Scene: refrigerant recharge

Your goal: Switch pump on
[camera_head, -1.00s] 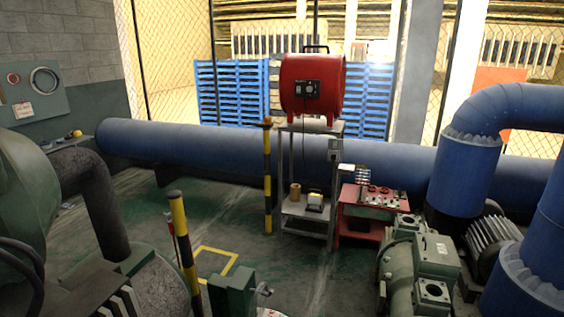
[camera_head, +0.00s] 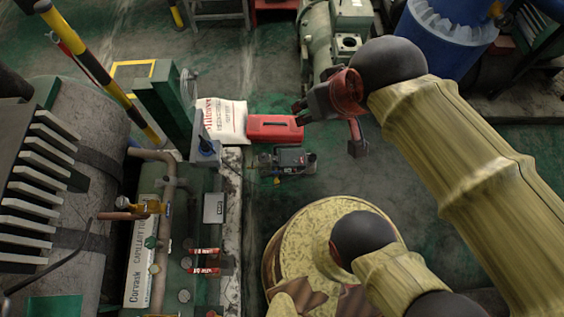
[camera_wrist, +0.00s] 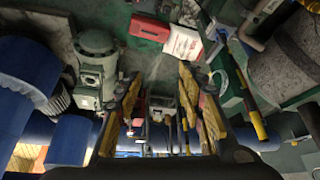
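A small dark grey machine (camera_head: 289,159), which looks like the pump, sits on the green floor in the middle of the head view. Its switch is too small to make out. My gripper (camera_head: 328,128) is above and to the right of it in the head view, apart from it. In the wrist view my gripper (camera_wrist: 159,80) has its two yellow-padded fingers wide apart, with nothing held between them. I cannot make out the small machine in the wrist view.
A red toolbox (camera_head: 274,128) and a white bag (camera_head: 222,119) lie just behind the small machine. A large green machine (camera_head: 318,35) is behind.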

